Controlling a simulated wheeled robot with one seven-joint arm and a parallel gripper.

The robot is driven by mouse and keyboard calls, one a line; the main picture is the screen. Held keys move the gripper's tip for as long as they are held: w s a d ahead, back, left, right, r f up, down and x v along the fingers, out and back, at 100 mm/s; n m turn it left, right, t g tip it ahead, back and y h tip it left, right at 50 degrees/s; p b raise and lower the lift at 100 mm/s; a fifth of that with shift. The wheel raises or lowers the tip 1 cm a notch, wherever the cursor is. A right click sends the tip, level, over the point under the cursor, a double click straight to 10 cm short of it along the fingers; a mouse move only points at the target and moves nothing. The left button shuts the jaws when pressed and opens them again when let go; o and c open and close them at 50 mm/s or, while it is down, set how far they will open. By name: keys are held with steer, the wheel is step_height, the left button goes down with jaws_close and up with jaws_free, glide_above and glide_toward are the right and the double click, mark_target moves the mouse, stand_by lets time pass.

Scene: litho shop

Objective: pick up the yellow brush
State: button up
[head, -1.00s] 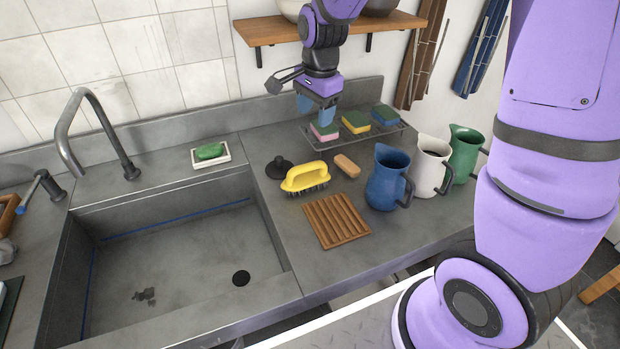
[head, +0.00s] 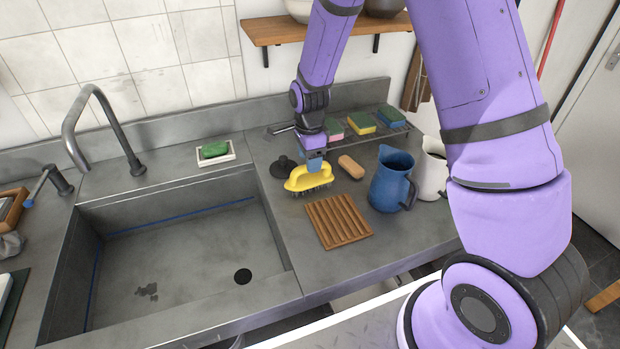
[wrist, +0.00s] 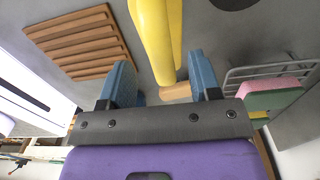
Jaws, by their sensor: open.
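The yellow brush (head: 309,179) lies bristles down on the grey counter, right of the sink, its arched handle on top. My gripper (head: 315,164) is above it in the head view, its blue fingertips close over the right part of the handle. In the wrist view my gripper (wrist: 165,85) is open, and the yellow brush (wrist: 157,35) runs between and ahead of the two blue fingers. I cannot tell whether either finger touches the handle. The brush's bristles are hidden in the wrist view.
A wooden slatted rack (head: 337,221) lies in front of the brush. A black knob-like item (head: 283,167) is on its left, a tan block (head: 351,167) on its right. A blue jug (head: 391,180) stands further right. A wire rack with sponges (head: 361,123) is behind.

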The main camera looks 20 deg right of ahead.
mark_target(309, 177)
steer(key=shift+f, duration=2.65)
steer(key=shift+c, duration=0.4)
steer(key=c, duration=1)
